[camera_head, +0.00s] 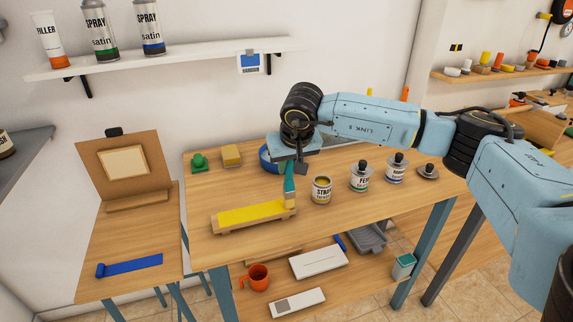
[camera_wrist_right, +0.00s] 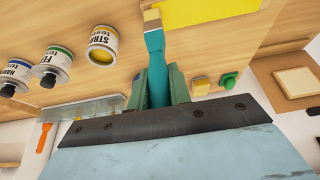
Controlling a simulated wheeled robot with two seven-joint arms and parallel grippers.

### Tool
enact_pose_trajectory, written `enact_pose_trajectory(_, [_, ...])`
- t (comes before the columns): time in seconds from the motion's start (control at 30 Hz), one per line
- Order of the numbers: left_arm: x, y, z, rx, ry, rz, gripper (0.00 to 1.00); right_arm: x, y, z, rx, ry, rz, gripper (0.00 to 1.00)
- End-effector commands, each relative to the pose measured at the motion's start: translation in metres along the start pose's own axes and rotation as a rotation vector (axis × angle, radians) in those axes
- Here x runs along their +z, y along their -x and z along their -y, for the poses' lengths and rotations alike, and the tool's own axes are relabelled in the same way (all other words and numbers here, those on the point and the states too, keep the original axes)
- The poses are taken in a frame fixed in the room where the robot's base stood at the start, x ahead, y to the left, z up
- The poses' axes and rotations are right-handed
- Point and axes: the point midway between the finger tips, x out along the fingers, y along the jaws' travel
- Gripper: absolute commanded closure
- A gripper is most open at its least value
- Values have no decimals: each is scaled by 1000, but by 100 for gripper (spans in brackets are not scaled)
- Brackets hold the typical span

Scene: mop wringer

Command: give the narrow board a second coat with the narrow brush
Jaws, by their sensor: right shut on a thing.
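The narrow board (camera_head: 250,215) lies on a wooden stand on the workbench, its top yellow apart from a bare-looking right end. My right gripper (camera_head: 291,168) is shut on the teal handle of the narrow brush (camera_head: 290,186). The brush points down, its pale yellowish bristles at the board's right end; I cannot tell whether they touch. In the right wrist view the brush (camera_wrist_right: 156,70) stands between the fingers, with the yellow board (camera_wrist_right: 210,12) beyond its tip. An open tin labelled STRAW (camera_head: 321,190) stands right of the board. My left gripper is out of view.
Green-label (camera_head: 360,178) and blue-label (camera_head: 396,169) tins stand further right. A yellow block (camera_head: 231,155), a green knob-like item (camera_head: 198,162) and a blue ring (camera_head: 266,158) sit behind the board. An orange mug (camera_head: 257,277) is on the lower shelf. The bench front right is clear.

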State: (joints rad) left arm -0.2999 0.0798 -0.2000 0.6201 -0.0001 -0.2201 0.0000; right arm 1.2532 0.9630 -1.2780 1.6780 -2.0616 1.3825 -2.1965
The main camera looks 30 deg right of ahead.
Motion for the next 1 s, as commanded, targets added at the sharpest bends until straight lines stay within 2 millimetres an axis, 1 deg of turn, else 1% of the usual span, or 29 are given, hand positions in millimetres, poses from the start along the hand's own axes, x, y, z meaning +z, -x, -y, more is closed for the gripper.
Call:
enact_pose_trajectory(0.07, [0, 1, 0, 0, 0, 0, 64, 0, 0, 0, 2, 0, 3, 100])
enact_pose_trajectory(0.17, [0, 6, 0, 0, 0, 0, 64, -2, 6, 0, 1, 0, 2, 100])
enact_pose_trajectory(0.77, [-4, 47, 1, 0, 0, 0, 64, -26, 62, 0, 1, 1, 0, 100])
enact_pose_trajectory(0.87, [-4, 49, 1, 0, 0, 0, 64, -27, 66, 0, 0, 1, 0, 100])
enact_pose_trajectory(1.0, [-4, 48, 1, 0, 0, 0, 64, -27, 65, 0, 0, 0, 0, 100])
